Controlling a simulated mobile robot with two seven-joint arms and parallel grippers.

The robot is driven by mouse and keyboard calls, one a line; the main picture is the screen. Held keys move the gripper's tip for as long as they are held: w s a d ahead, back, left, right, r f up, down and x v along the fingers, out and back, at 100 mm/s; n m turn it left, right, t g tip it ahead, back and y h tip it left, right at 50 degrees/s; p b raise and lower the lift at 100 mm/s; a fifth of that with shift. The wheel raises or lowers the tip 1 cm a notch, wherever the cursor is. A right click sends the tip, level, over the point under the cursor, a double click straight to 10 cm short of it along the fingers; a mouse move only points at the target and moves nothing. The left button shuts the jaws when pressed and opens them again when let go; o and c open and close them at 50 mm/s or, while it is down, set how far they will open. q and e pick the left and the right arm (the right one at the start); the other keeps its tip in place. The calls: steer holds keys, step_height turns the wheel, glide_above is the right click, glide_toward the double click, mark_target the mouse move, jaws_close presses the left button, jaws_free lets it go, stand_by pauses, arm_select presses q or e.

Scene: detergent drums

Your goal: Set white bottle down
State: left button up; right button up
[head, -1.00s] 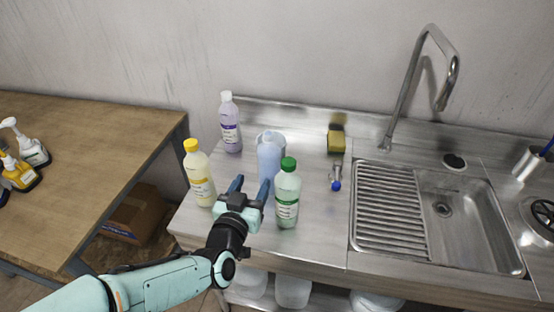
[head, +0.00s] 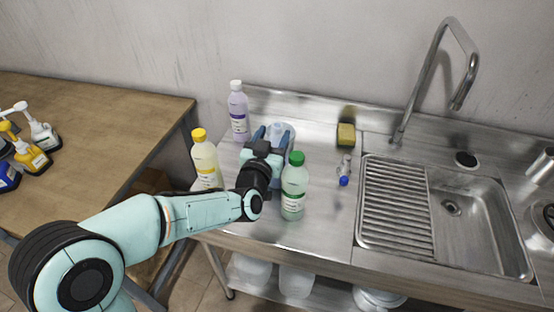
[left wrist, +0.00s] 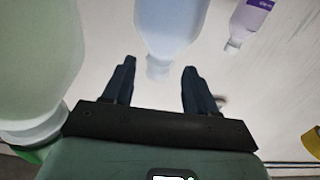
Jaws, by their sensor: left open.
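My left gripper (head: 272,136) is open, with its two fingers pointing toward a pale bluish-white bottle (head: 281,128) on the steel counter (head: 318,220). The gripper hides much of this bottle in the head view. In the left wrist view, the pale bottle (left wrist: 170,28) has its narrow white-capped end between the open fingers (left wrist: 159,65); contact cannot be told. A lilac bottle with a white cap (head: 239,112) stands at the back left; it also shows in the wrist view (left wrist: 254,17). My right gripper is not in view.
A green-capped bottle (head: 294,190) stands close to the gripper's right, a yellow-capped bottle (head: 204,160) to its left. A sponge (head: 346,135) and a small blue-ended item (head: 344,172) lie near the sink (head: 455,235). The counter's front right part is clear.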

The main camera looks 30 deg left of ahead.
mark_target(276, 131)
arm_select(q)
steer(key=x, duration=0.3)
steer(key=shift+w+p, duration=0.3)
steer(key=shift+s, duration=0.1)
steer(key=shift+c, duration=0.3)
jaws_close()
steer(key=shift+r, duration=0.1)
